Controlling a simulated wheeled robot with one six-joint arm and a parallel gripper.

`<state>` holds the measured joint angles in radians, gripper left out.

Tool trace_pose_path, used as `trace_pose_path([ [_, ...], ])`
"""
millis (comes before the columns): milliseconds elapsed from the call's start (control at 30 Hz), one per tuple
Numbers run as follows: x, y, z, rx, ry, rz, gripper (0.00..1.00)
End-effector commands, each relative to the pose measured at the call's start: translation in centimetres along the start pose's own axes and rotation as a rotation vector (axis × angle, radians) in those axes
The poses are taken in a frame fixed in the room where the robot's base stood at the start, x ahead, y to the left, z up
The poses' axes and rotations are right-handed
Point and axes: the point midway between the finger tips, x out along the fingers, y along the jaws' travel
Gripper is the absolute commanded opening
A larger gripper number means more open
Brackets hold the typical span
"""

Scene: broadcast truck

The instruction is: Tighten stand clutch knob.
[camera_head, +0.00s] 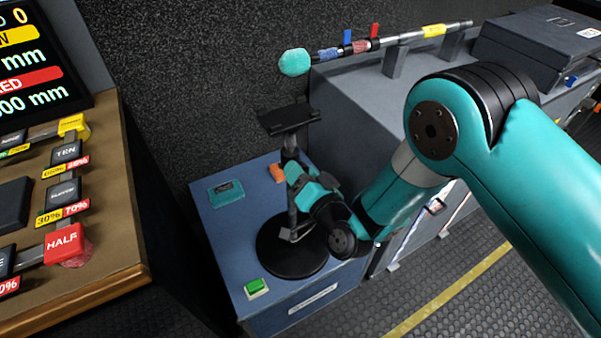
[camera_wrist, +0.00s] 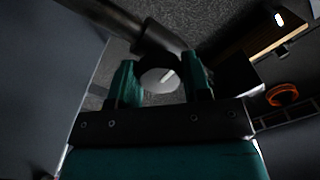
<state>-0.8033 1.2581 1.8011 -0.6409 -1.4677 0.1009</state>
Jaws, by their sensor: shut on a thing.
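The stand has a round black base (camera_head: 275,252), an upright pole and a dark flat top plate (camera_head: 288,119). It stands on a blue cabinet top. My gripper (camera_head: 296,178) reaches the pole from the right, partway up. In the wrist view, the round clutch knob (camera_wrist: 160,79) has a pale face with a light line mark. It sits between the two teal fingers of my gripper (camera_wrist: 161,82), which are shut on it. The pole (camera_wrist: 150,32) runs slantwise behind the knob. In the head view the knob is hidden by my gripper.
A green button box (camera_head: 256,288), a teal device (camera_head: 226,192) and an orange item (camera_head: 277,172) lie on the blue cabinet top (camera_head: 225,235). A grey case behind holds a boom pole with a teal tip (camera_head: 295,62). A brown-edged console (camera_head: 75,290) stands left.

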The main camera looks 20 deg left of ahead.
Motion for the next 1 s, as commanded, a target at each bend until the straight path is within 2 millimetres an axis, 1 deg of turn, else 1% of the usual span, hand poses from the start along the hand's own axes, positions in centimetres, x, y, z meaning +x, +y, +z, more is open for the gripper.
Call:
trace_pose_path([
  [200,0.00,0.11,-0.16,0.035,0.003,0.002,0.20],
  [567,0.01,0.12,-0.19,0.037,0.004,0.002,0.20],
  [600,0.01,0.12,-0.19,0.037,0.004,0.002,0.51],
  [667,0.01,0.10,-0.17,0.037,0.004,0.002,0.65],
  [700,0.01,0.08,-0.14,0.037,0.003,0.001,0.70],
  [1000,0.00,-0.10,0.15,0.037,-0.002,-0.003,0.70],
])
